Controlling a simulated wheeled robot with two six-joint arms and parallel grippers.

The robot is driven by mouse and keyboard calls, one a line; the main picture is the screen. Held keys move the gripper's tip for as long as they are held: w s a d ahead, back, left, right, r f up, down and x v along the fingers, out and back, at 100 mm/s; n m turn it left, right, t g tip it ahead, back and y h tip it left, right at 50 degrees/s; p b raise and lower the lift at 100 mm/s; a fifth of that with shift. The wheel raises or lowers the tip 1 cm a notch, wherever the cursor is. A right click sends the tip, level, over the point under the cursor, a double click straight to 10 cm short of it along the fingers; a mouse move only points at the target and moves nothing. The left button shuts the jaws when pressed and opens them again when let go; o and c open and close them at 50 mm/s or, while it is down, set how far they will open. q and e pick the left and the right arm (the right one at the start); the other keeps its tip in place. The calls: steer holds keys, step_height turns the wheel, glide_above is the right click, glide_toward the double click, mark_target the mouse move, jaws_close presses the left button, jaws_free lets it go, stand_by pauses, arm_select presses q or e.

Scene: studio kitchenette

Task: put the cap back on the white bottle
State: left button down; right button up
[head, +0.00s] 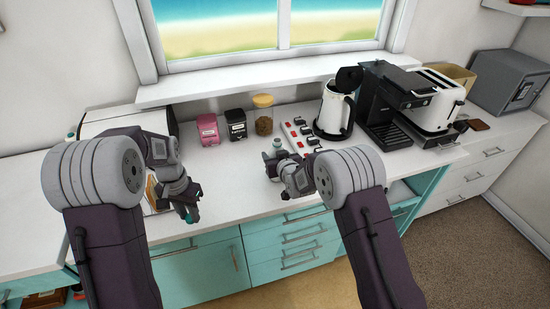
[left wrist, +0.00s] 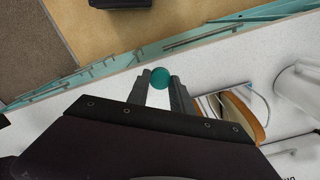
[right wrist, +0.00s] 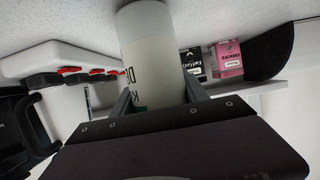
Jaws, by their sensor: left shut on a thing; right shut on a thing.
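The teal cap (left wrist: 160,78) is pinched between the fingertips of my left gripper (head: 190,214), which is held out over the front edge of the counter. In the head view only a little of the cap (head: 190,218) shows. The white bottle (right wrist: 152,45) stands between the fingers of my right gripper (head: 272,166), which is shut on it. In the head view the pale top of the bottle (head: 277,145) shows above the gripper, over the counter to the right of the cap. I cannot tell whether the bottle's base touches the counter.
Behind the bottle are a pink box (head: 208,130), a black box (head: 236,125), a jar (head: 263,117) and a power strip (head: 299,136). A kettle (head: 334,112) and coffee machine (head: 388,108) stand at right. The counter (head: 232,178) between my grippers is clear.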

mark_target(275, 147)
arm_select(q)
steer(key=shift+f, duration=0.15)
arm_select(e)
steer(key=shift+r, duration=0.75)
arm_select(q)
steer(key=shift+f, duration=0.1)
arm_select(e)
step_height(275, 147, up, 2)
arm_select(q)
steer(key=shift+f+b, duration=0.4)
steer(key=shift+b, duration=0.25)
arm_select(e)
steer(key=s+d+r, duration=0.7)
steer(key=d, duration=0.2)
steer(key=shift+s, duration=0.15)
stand_by(0.7)
